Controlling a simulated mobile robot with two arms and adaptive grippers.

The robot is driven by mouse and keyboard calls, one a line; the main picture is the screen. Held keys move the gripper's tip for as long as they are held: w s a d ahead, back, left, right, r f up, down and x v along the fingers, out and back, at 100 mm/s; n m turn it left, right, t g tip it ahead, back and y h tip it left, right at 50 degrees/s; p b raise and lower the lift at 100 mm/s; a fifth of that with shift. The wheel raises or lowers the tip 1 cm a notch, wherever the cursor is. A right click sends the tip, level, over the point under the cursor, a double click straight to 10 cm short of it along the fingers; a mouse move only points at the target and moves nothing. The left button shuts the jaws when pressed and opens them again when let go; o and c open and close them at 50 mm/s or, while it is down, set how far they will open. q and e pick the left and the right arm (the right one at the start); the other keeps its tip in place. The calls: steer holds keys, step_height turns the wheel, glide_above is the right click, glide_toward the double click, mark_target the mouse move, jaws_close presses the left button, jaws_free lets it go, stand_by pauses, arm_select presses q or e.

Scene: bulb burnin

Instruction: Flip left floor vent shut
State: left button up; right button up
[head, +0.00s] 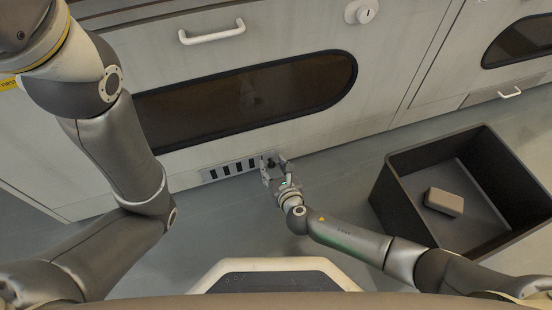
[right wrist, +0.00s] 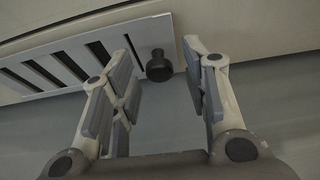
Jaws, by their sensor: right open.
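The floor vent (head: 226,169) is a light grey plate with several dark slots, low on the front of the pale cabinet. It also shows in the right wrist view (right wrist: 140,32), at the upper left. A dark round knob (right wrist: 158,66) is at the right end of the plate. My right gripper (head: 273,163) is at that end of the vent. In the right wrist view its fingers (right wrist: 160,75) are open, with the knob between them in the picture; I cannot tell if they touch it. My left arm is at the left of the head view; its gripper is not in view.
A dark open bin (head: 408,202) stands on the floor at the right, with a grey-brown block (head: 444,202) inside. The cabinet has a dark oval window (head: 240,97), a white handle (head: 212,33) and a round lock (head: 361,11). Grey floor is clear between vent and bin.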

steer(key=shift+w+a+f, duration=0.1)
steer(key=shift+w, duration=0.05)
jaws_close()
stand_by(0.4)
steer(key=shift+w+d+p, duration=0.2)
steer(key=shift+d+p, duration=0.1)
steer(key=shift+d, duration=0.3)
steer(key=shift+w+d+p, duration=0.2)
steer(key=shift+d+p, duration=0.05)
steer(key=shift+d, duration=0.45)
